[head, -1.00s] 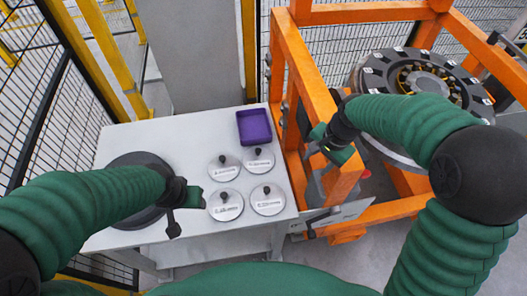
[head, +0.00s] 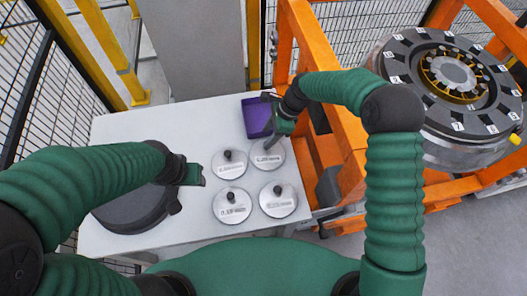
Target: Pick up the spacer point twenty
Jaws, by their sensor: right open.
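Four pale round spacers with black knobs stand on the grey table: back left (head: 229,169), back right (head: 260,161), front left (head: 231,212) and front right (head: 273,206). Their labels are too small to read, so I cannot tell which is point twenty. My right gripper (head: 271,142) is open, pointing down at the back right spacer and covering part of its top and knob. I cannot tell whether it touches the knob. My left gripper (head: 188,190) is over the table, left of the spacers; its jaws are not clear.
A purple tray (head: 256,118) stands at the table's back right, partly behind my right gripper. A dark round disc (head: 128,212) lies at the left under my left arm. The orange gantry frame (head: 345,140) with the large wheelset (head: 445,85) stands right of the table (head: 180,115).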

